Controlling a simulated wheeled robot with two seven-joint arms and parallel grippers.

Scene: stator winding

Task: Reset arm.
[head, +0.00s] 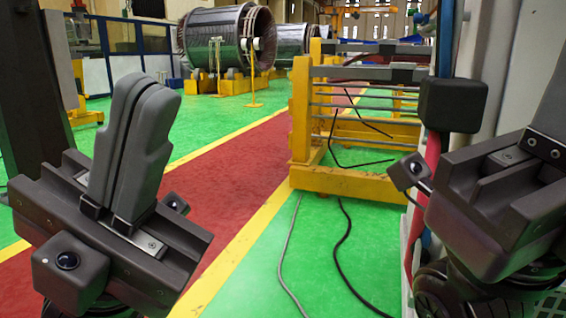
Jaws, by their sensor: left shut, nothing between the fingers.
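My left gripper (148,88) stands at the left of the head view with its fingers pointing up. Its two dark grey fingers are pressed together, with nothing between them. My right gripper (545,125) is at the right edge of the view. Its body and part of one finger show, and the rest is cut off by the frame, so its opening cannot be judged. Neither gripper is seen touching anything.
A yellow frame rack (301,110) with grey bars stands ahead, right of centre. Two cables (285,255) lie on the green floor before it. A red walkway (235,180) with yellow edges runs away. A large stator cylinder (215,38) stands far back. A black block (452,105) is near my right gripper.

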